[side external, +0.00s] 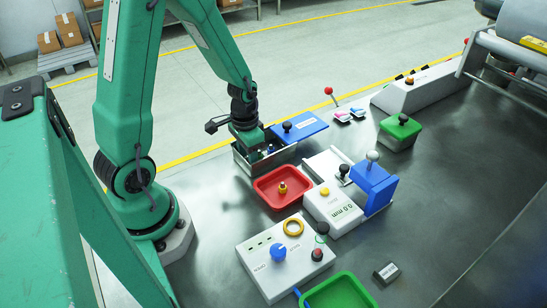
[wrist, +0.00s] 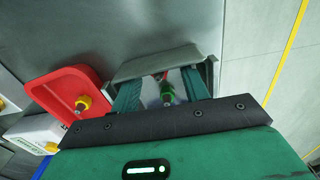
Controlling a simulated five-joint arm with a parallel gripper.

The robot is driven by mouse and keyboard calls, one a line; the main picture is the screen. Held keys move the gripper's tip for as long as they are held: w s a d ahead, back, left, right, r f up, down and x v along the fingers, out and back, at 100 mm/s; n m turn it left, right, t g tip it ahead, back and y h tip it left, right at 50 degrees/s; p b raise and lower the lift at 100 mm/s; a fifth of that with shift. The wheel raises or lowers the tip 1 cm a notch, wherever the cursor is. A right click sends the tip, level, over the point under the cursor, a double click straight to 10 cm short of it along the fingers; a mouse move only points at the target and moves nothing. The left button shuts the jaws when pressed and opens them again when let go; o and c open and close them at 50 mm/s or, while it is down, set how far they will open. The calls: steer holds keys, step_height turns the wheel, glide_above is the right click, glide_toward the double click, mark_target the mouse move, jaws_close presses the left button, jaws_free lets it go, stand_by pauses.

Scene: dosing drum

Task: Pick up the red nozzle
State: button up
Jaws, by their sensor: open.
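My gripper (side external: 259,150) points down into an open metal box (side external: 240,160). In the wrist view, my gripper's two teal fingers (wrist: 160,82) stand apart inside the box (wrist: 150,64). Between them is a green nozzle (wrist: 167,93) with a pale tip. Just beyond it a small red part (wrist: 163,75) shows, mostly hidden; I cannot tell for certain that it is the red nozzle. The fingers and box wall hide the contents in the side view.
A red tray (side external: 262,192) with a yellow nozzle (side external: 283,187) stands close to the box. A blue lid (side external: 304,127) with a black knob is behind the box. A white gauge with a blue clamp (side external: 374,185) and a control box (side external: 262,262) stand nearby.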

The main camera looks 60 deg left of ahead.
jaws_close()
steer(key=shift+r, duration=0.2)
stand_by(0.3)
steer(key=shift+r, duration=0.75)
steer(key=shift+d+r, duration=0.2)
steer(key=shift+r, duration=1.05)
steer(key=s+d+r, duration=0.3)
steer(key=d+r, duration=0.3)
steer(key=d, duration=0.5)
steer(key=shift+r, duration=0.3)
steer(key=shift+w, duration=0.1)
